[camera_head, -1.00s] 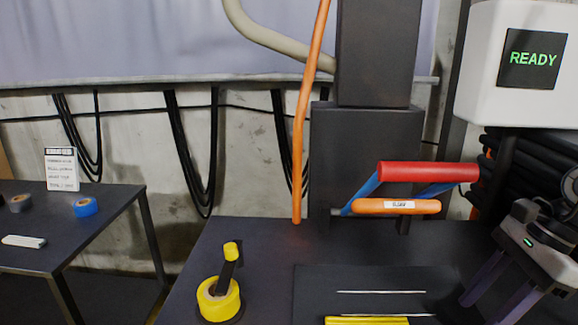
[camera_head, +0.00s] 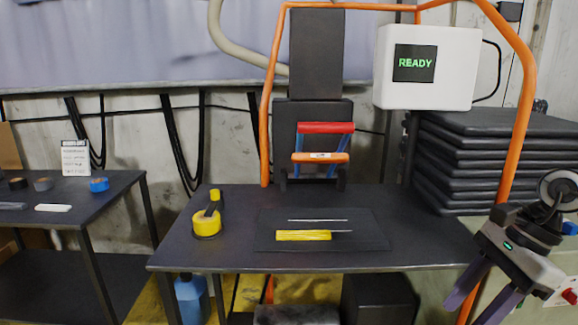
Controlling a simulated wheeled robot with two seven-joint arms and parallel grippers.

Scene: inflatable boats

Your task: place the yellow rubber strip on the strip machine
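A flat yellow piece (camera_head: 303,235), which looks like the yellow rubber strip, lies on a black mat (camera_head: 268,243) on the dark table, by thin pale lines. Behind it stands a black machine (camera_head: 300,115) with a red roller (camera_head: 325,127) above an orange bar (camera_head: 319,157) on blue arms. It appears to be the strip machine; nothing yellow shows on it. My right gripper (camera_head: 466,312) is at the lower right, off the table's right front corner. Its fingers are apart with nothing between them. My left gripper is out of view.
A yellow roll on a dispenser (camera_head: 206,222) stands left on the table. A white box (camera_head: 428,67) reads READY. An orange hose or pipe (camera_head: 520,115) arches at the right. Black slabs (camera_head: 480,165) are stacked there. A side table (camera_head: 112,205) holds tape rolls.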

